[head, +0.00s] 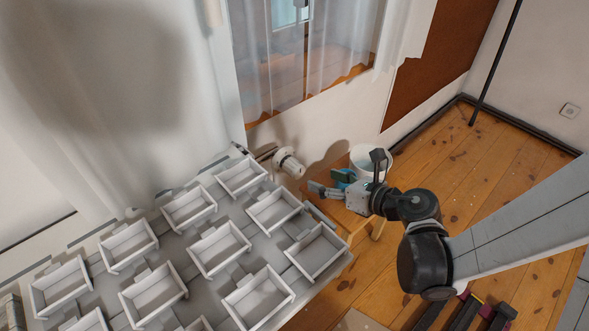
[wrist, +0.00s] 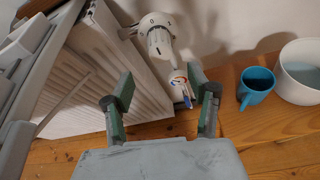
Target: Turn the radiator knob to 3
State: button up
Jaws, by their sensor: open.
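The white radiator knob (wrist: 159,40) sits on the valve at the radiator's end, in the upper middle of the wrist view. Dark marks, one like a 0, show on it, but I cannot tell the setting. In the head view the knob (head: 288,163) sticks out beside the grey-white radiator. My gripper (wrist: 160,92) is open and empty, its two green-grey fingers apart. The knob lies ahead, roughly in line with the gap between them, with no contact visible. In the head view my gripper (head: 325,184) is just right of and below the knob.
White open boxes (head: 220,248) stand in rows left of my gripper. A blue mug (wrist: 256,84) and a white bucket (wrist: 301,72) are at the right. A small red, white and blue item (wrist: 180,80) shows below the knob. A curtain (head: 110,90) hangs behind.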

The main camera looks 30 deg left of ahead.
aim_at(300, 172)
jog(key=b+x, duration=0.1)
jog(key=x, duration=1.1)
jog(key=shift+w+a+f, duration=0.1)
jog(key=c, duration=1.1)
jog(key=shift+c, duration=0.2)
